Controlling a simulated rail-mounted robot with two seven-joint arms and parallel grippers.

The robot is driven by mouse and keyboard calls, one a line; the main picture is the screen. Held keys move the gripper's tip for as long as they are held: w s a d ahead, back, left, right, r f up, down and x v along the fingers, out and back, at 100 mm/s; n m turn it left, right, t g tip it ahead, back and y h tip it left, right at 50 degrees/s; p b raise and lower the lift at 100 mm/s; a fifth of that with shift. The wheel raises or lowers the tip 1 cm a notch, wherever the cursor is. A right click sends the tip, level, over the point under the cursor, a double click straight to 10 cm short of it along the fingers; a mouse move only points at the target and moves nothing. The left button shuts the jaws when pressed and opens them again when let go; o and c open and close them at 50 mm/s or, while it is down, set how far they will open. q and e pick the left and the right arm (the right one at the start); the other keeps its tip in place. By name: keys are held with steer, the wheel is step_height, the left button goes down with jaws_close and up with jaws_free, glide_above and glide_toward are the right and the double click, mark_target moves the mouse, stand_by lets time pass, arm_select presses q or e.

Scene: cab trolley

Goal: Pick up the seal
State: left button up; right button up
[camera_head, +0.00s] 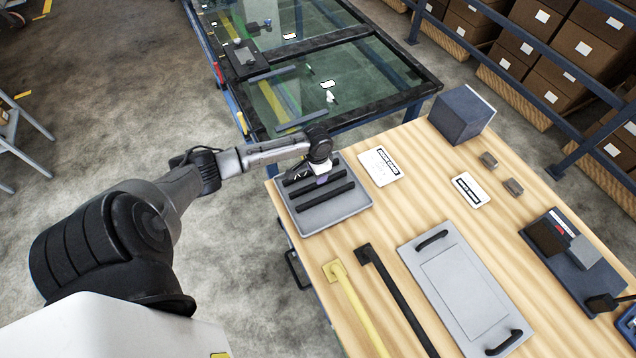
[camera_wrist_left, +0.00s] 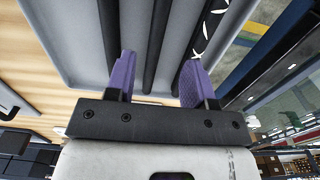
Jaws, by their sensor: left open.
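Three black bar-like seals lie side by side in a shallow grey tray (camera_head: 336,222) at the table's left end. One seal (camera_head: 325,197) is nearest the front, and the others lie behind it, partly hidden by my arm. My left gripper (camera_head: 322,179) is over the tray, pointing down. In the left wrist view its purple fingers (camera_wrist_left: 158,80) are open and empty, with the middle seal (camera_wrist_left: 158,35) lined up between them. Another seal (camera_wrist_left: 205,35) with white marks is by the right finger. Contact with the seals cannot be told. My right gripper is not in view.
A yellow handle bar (camera_head: 352,300) and a black one (camera_head: 395,295) lie in front of the tray. A grey panel (camera_head: 460,285) with black handles is to their right. Cards (camera_head: 380,167) and a blue-grey box (camera_head: 460,115) are behind. A glass-topped frame (camera_head: 330,85) stands beyond.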

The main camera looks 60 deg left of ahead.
mark_target(331, 178)
arm_select(q)
steer(key=shift+a+f, duration=0.1)
steer(key=shift+f, duration=0.2)
steer(key=f, duration=0.4)
steer(key=shift+d+f+b, duration=0.2)
steer(key=shift+d+b, duration=0.15)
steer(key=shift+d, duration=0.05)
steer(key=shift+f, duration=0.5)
steer(key=shift+a, duration=0.1)
jaws_close()
